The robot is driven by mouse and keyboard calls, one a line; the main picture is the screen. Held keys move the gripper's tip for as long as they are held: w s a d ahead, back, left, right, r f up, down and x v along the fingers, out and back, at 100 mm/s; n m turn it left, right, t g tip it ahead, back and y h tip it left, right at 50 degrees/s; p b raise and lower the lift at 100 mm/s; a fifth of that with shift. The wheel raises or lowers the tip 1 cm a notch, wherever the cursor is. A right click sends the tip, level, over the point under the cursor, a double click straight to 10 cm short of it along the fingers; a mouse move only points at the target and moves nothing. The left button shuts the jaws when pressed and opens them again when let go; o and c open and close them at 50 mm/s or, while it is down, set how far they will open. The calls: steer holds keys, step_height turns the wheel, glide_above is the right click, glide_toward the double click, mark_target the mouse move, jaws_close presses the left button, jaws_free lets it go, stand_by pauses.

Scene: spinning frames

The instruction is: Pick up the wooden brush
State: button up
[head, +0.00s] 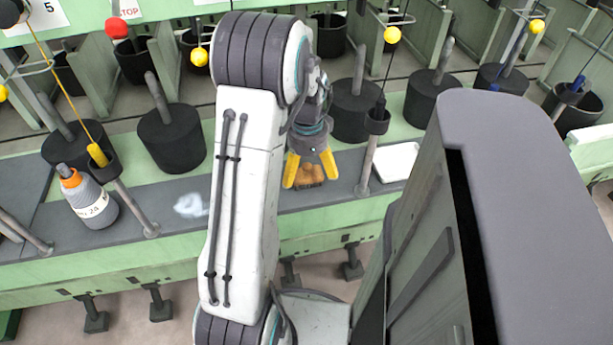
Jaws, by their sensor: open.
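The wooden brush (307,174) looks like a small orange-brown block with a dark lower edge, lying on the grey ledge of the spinning frame. My gripper (311,183) has yellow fingertips and points down at the ledge. Its fingers are spread, one on each side of the brush as seen from here. I cannot tell whether they touch it. The gripper's body hides part of what lies behind the brush.
A grey bottle with an orange cap (89,200) stands on the ledge at left. A crumpled whitish piece (190,205) lies nearer. A white tray (396,162) is to the right, beside a metal post (369,160). Black cylindrical cans (172,138) line the back.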

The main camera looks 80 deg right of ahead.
mark_target(308, 176)
steer(key=shift+a+f+b, duration=0.1)
steer(key=shift+f+b, duration=0.35)
steer(key=shift+f, duration=1.75)
steer(key=shift+c, duration=0.5)
steer(key=c, duration=1.2)
steer(key=shift+c, duration=0.2)
step_height(308, 176, up, 10)
steer(key=shift+p, duration=1.15)
steer(key=o, duration=0.6)
steer(key=shift+s, duration=0.1)
steer(key=c, duration=0.4)
